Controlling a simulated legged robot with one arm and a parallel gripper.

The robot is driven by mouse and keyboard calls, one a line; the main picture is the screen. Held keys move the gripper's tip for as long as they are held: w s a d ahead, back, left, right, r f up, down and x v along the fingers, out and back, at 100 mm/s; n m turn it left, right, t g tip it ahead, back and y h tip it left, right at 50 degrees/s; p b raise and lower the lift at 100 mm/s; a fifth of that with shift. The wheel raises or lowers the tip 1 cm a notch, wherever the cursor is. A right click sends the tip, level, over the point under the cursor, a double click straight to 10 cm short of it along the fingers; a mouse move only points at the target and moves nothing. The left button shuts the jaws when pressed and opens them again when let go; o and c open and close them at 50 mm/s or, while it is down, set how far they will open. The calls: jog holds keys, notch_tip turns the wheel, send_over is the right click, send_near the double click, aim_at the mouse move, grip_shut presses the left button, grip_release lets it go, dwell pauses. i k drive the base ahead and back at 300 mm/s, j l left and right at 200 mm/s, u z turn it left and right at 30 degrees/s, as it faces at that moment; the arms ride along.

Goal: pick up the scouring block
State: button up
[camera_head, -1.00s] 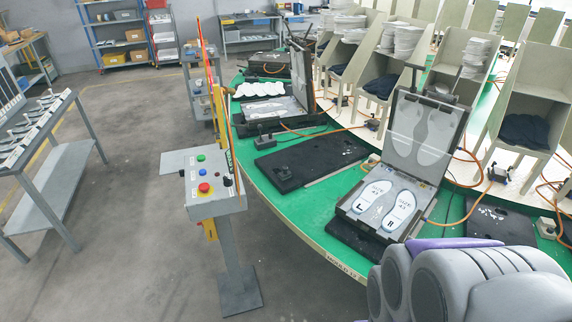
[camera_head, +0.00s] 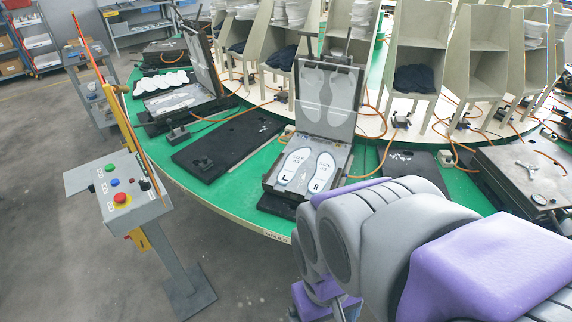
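I cannot make out a scouring block in this view. My grey and purple arm (camera_head: 400,235) fills the lower right and hides part of the table edge behind it. My gripper's fingertips do not show. An open mould (camera_head: 268,184) stands on the green carousel table (camera_head: 232,195), left of my arm. Two pale insoles marked L and R (camera_head: 296,165) lie in it, and its lid (camera_head: 327,98) is raised.
A control post (camera_head: 126,193) with buttons and an orange-yellow upright stands at left. A closed black mould (camera_head: 228,140) lies on the table, with another mould (camera_head: 525,178) at right. Grey floor (camera_head: 65,250) is open at lower left.

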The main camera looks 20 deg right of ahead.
aim_at(206, 163)
jog(key=i+j+u, duration=0.25)
jog(key=i, duration=0.65)
jog(key=i+u, duration=0.3)
jog(key=i, duration=0.6)
